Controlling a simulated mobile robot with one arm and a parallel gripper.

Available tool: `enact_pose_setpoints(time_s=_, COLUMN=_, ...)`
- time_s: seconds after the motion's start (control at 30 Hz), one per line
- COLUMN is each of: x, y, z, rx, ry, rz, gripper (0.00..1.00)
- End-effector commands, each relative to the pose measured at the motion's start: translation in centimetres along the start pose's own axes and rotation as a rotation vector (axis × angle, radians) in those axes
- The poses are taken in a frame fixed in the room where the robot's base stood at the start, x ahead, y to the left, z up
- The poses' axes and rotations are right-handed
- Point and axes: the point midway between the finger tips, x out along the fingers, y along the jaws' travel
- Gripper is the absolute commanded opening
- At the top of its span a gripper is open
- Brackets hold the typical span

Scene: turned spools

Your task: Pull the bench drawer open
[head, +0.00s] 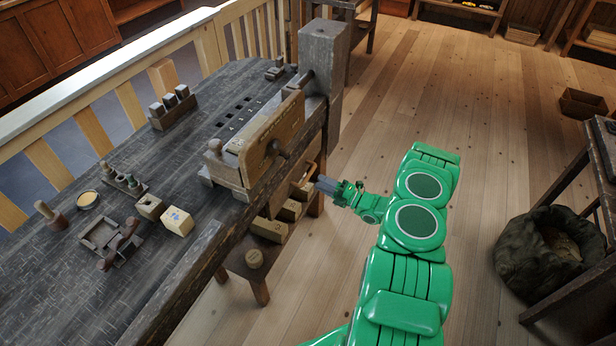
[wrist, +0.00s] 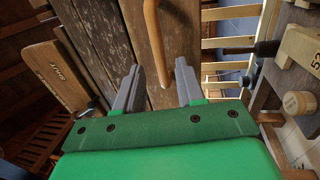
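The dark wooden bench (head: 190,160) fills the left of the head view. A curved tan wooden handle (wrist: 153,40) sits on weathered plank wood (wrist: 185,35), seemingly the drawer front, in the wrist view. In the head view, the handle (head: 313,169) shows only in part under the bench's right edge. My gripper (head: 322,184) is just right of that edge, close to the handle. In the wrist view my gripper (wrist: 158,76) is open, with the lower end of the handle in the gap between its fingers. I see no finger touching it; depth is hard to judge.
A board marked SHUT (wrist: 55,75) is left of the fingers in the wrist view. Numbered blocks (head: 270,228) stand on a low stool beneath the bench. A thick post (head: 322,70) rises at the bench's far corner. Floor (head: 460,110) right of my arm is clear; a dark sack (head: 545,250) lies farther right.

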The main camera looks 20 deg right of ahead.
Motion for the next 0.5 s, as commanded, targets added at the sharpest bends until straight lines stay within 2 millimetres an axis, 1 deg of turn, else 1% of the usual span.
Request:
enact_pose_setpoints(time_s=0.1, x=1.8, y=0.0, z=-0.2, rx=0.001, ry=0.004, rz=0.0, gripper=0.38)
enact_pose_setpoints(time_s=0.3, x=4.5, y=0.0, z=-0.2, rx=0.002, ry=0.004, rz=0.001, gripper=0.38)
enact_pose_setpoints(time_s=0.5, x=6.1, y=0.1, z=-0.1, rx=0.001, ry=0.002, rz=0.001, gripper=0.38)
